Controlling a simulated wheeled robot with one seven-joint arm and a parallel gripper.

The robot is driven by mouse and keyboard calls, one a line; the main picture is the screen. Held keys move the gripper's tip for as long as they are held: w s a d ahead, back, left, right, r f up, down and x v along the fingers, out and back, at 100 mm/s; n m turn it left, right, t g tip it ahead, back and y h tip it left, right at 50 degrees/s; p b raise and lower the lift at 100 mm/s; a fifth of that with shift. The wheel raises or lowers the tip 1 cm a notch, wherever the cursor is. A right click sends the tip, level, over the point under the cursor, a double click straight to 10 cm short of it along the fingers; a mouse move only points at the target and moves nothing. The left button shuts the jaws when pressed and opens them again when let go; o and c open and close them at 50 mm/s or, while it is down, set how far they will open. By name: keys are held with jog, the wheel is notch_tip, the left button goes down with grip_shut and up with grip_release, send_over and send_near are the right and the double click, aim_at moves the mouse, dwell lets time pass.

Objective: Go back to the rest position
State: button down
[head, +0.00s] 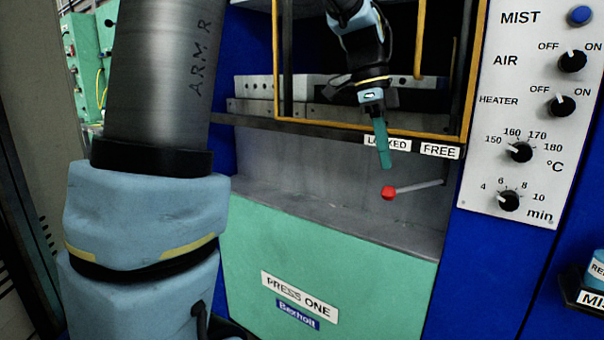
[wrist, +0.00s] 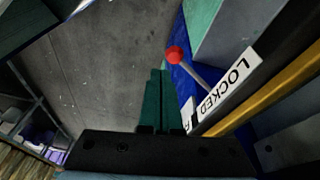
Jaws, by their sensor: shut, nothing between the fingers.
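My gripper (head: 384,157) hangs in front of the press opening, its teal fingers together and pointing down, with nothing between them. In the wrist view my gripper (wrist: 160,82) shows its fingers closed side by side. Just below and right of the fingertips in the head view is a lever with a red knob (head: 388,193). The red knob also shows in the wrist view (wrist: 175,55), ahead of the fingertips and slightly right. A gap shows between fingers and knob. The lever's rod points right, below the FREE label (head: 440,151). The LOCKED label (wrist: 225,88) is partly hidden by my gripper in the head view.
The press (head: 330,275) marked PRESS ONE has a yellow-edged frame (head: 360,130) around its opening, close behind my wrist. A control panel (head: 535,110) with knobs stands right. A small holder (head: 585,292) sits at the lower right edge. Open floor (wrist: 95,60) shows in the wrist view.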

jog(key=s+a+f+n+t+y+p, duration=0.1)
jog(key=a+f+n, duration=0.4)
jog(key=a+n, duration=0.6)
jog(key=s+a+f+n+t+y+p, duration=0.1)
jog(key=a+f+n+p, duration=0.4)
jog(key=a+n, duration=0.6)
jog(key=s+a+f+t, duration=0.1)
jog(key=s+a, duration=0.1)
jog(key=a, duration=0.1)
jog(key=shift+a+f+n+p, duration=0.2)
jog(key=shift+a+n+p, duration=0.1)
jog(key=shift+a+p, duration=0.1)
jog(key=c, duration=1.6)
grip_release()
jog(key=shift+d, duration=0.1)
